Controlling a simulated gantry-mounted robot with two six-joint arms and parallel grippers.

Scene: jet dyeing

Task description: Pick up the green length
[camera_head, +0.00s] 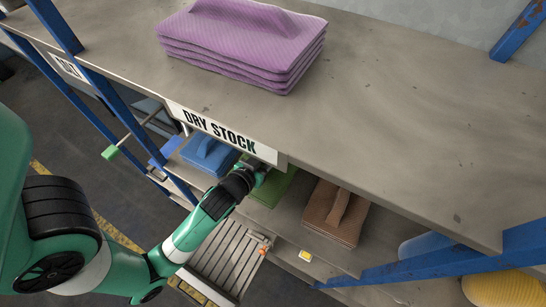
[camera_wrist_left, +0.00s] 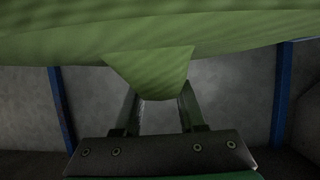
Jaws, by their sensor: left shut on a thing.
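The green length (camera_head: 276,185) is a folded green cloth stack on the lower shelf, under the shelf edge labelled DRY STOCK, between a blue one and a brown one. My left gripper (camera_head: 262,170) reaches in under that edge to it, and its fingertips are mostly hidden in the head view. In the left wrist view the green cloth (camera_wrist_left: 230,32) fills the top, and a fold of it hangs down between the fingers. My left gripper (camera_wrist_left: 158,98) is shut on that fold. Whether the cloth is clear of the shelf cannot be told. My right gripper is not in view.
A blue folded cloth (camera_head: 209,155) lies left of the green one and a brown one (camera_head: 334,212) right of it. Purple cloths (camera_head: 240,45) lie on the upper shelf (camera_head: 410,110), which overhangs close above my gripper. Blue posts (camera_head: 110,95) stand at the left. A yellow roll (camera_head: 505,288) is at lower right.

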